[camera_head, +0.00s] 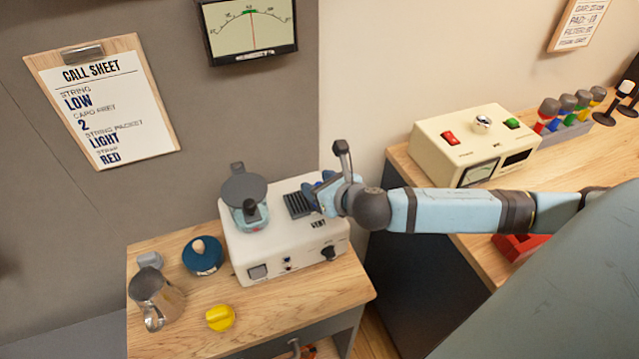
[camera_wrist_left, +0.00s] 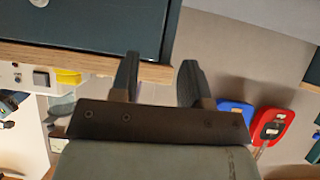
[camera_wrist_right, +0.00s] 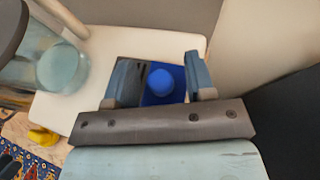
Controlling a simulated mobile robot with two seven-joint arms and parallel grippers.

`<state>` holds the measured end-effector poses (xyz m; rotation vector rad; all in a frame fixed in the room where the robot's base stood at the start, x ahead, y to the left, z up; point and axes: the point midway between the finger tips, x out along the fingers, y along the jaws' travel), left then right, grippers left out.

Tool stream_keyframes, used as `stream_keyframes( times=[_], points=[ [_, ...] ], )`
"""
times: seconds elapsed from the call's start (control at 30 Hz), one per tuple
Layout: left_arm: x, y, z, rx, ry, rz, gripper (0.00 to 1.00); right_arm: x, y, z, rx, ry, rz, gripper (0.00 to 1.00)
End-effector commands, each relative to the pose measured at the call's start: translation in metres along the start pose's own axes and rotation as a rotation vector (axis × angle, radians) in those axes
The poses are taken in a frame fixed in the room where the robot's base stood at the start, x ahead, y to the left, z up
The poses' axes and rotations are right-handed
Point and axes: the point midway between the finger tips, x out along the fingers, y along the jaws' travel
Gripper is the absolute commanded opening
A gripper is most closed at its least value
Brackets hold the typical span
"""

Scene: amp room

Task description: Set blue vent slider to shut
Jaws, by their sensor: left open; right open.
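The blue vent slider (camera_wrist_right: 160,84) has a round knob on a blue plate. It sits on top of a white machine (camera_head: 262,250) labelled "VENT", beside a dark slotted grille (camera_head: 297,205). In the head view my right gripper (camera_head: 322,194) is over the slider and mostly hides it. In the right wrist view the two fingers of my right gripper (camera_wrist_right: 160,78) stand open, one on each side of the knob; I cannot tell whether they touch it. My left gripper (camera_wrist_left: 160,78) is open and empty, away from the machine.
A glass vessel with a dark lid (camera_head: 244,188) stands on the machine's left. A metal pitcher (camera_head: 157,296), blue lidded pot (camera_head: 203,255) and yellow knob-like piece (camera_head: 220,318) are on the wooden top. A cream box (camera_head: 474,140) stands on the right counter.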

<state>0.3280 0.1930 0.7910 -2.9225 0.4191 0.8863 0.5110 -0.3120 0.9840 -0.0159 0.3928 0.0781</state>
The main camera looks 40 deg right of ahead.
Motion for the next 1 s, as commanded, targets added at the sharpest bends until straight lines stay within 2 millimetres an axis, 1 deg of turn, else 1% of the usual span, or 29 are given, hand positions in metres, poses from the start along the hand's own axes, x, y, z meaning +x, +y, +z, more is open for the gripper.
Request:
stream_keyframes(
  times=[0.03,0.07,0.1,0.17,0.2,0.23,0.27,0.37,0.47,0.6,0.73,0.83,1.0],
  points=[
    [0.000,0.000,-0.001,0.000,0.001,0.000,0.43,0.000,0.000,0.000,0.000,0.000,0.000,0.50],
    [0.000,0.000,-0.001,0.000,0.002,0.000,0.43,0.000,0.000,0.000,0.000,0.000,0.000,0.43],
    [0.000,0.000,-0.001,0.000,0.002,0.000,0.43,0.000,0.000,0.000,0.000,0.000,0.000,0.34],
    [0.000,0.000,-0.002,0.000,0.004,0.000,0.43,0.000,0.000,0.000,0.000,0.000,0.000,0.20],
    [-0.001,0.000,-0.002,0.000,0.004,0.000,0.43,0.000,0.000,0.000,0.000,0.000,0.000,0.11],
    [-0.001,0.000,-0.002,0.000,0.005,0.000,0.43,0.000,0.000,0.000,0.000,0.000,0.000,0.04],
    [-0.001,0.000,-0.003,0.000,0.005,0.001,0.43,0.000,0.000,0.000,0.000,0.000,0.000,0.00],
    [-0.001,0.000,-0.003,0.000,0.005,0.001,0.43,0.000,0.000,0.000,0.000,0.000,0.000,0.00],
    [-0.004,0.000,-0.008,0.000,0.005,0.001,0.43,0.000,0.005,0.004,0.002,0.000,-0.001,0.00],
    [-0.016,0.001,-0.024,0.003,0.004,0.001,0.43,0.005,0.026,0.010,0.004,0.001,0.001,0.00],
    [-0.023,0.001,-0.035,0.004,0.005,0.000,0.43,0.011,0.044,0.010,0.003,0.001,0.001,0.00],
    [-0.024,0.001,-0.037,0.005,0.005,0.000,0.43,0.014,0.050,0.008,0.002,0.001,0.000,0.00],
    [-0.023,0.001,-0.035,0.005,0.004,0.000,0.43,0.015,0.053,0.006,0.001,-0.001,0.002,0.00]
  ],
)
